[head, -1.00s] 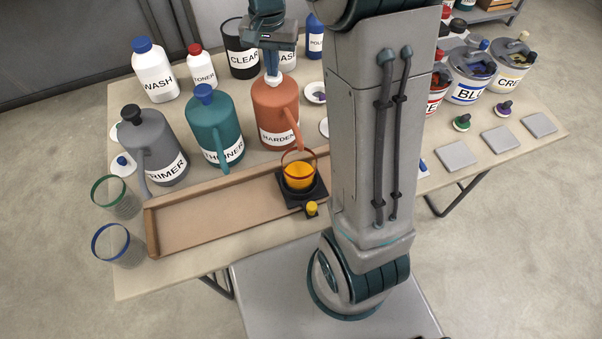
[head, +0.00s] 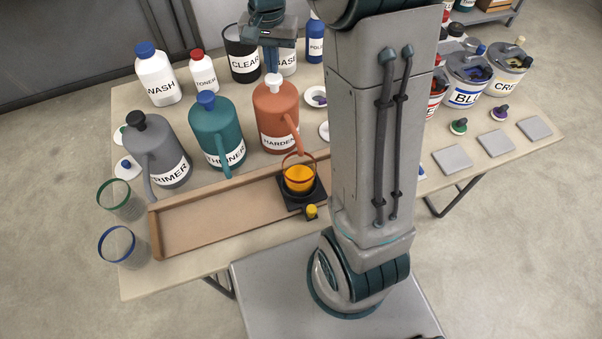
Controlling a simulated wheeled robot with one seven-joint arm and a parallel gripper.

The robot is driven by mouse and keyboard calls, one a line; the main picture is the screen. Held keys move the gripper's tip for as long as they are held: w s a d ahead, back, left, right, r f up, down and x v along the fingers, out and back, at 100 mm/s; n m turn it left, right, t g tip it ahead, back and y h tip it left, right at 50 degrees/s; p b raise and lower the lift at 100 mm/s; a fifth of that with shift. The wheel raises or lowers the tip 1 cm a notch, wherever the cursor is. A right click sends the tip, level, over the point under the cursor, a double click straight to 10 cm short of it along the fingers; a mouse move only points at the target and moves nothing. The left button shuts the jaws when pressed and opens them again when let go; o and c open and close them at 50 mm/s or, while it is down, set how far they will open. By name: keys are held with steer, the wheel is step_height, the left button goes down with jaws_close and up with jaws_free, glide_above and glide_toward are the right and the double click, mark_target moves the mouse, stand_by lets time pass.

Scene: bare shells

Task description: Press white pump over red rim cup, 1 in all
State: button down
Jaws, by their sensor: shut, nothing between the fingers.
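The white pump (head: 274,79) is the top of the orange jug labelled HARDEN (head: 273,103), its last letters hidden. The jug's spout reaches down toward the red rim cup (head: 299,180). That clear cup holds orange-yellow contents and stands on a black scale-like base (head: 318,195) in the wooden tray. My gripper (head: 271,66) is shut and empty, pointing down directly over the white pump. I cannot tell whether its tips touch the pump.
A teal jug (head: 214,125) and a grey jug (head: 155,150) stand to the left. Green-rimmed (head: 122,203) and blue-rimmed (head: 122,248) cups are at the table's left edge. The wooden tray's (head: 205,222) left part is bare. Paint cans (head: 467,82) stand at right.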

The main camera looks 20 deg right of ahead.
steer(key=shift+r, duration=0.1)
stand_by(0.5)
step_height(320, 180, up, 6)
steer(key=p, duration=0.4)
steer(key=shift+p, duration=0.3)
steer(key=s+r+n+t, duration=0.2)
steer(key=s+n, duration=0.4)
steer(key=s, duration=1.5)
steer(key=shift+s+r+t, duration=0.15)
steer(key=shift+r+t, duration=0.05)
steer(key=shift+t, duration=0.6)
